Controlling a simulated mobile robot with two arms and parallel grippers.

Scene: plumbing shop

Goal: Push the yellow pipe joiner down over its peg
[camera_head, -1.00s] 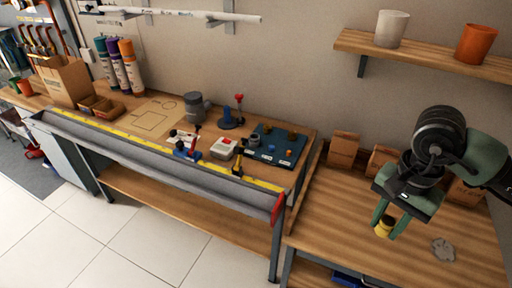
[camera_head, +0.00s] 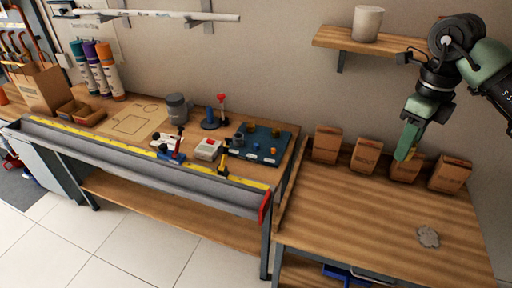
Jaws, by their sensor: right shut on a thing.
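My right gripper (camera_head: 406,154) comes in from the right and points down in front of the cardboard boxes. It is shut on the yellow pipe joiner (camera_head: 408,154), of which only a small part shows between the fingers. The joiner is held in the air above the right-hand bench. A dark board (camera_head: 259,154) with several small fittings lies on the left-hand bench, well to the left of the gripper. The yellow joiner's own peg cannot be told apart at this size. My left gripper is out of view.
Several cardboard boxes (camera_head: 365,155) stand along the wall behind the right-hand bench (camera_head: 350,220). A grey blob (camera_head: 428,237) lies on it. A shelf (camera_head: 345,44) with a pale cup (camera_head: 367,23) hangs above. A long grey trough (camera_head: 140,165) edges the left-hand bench. The right-hand bench's middle is clear.

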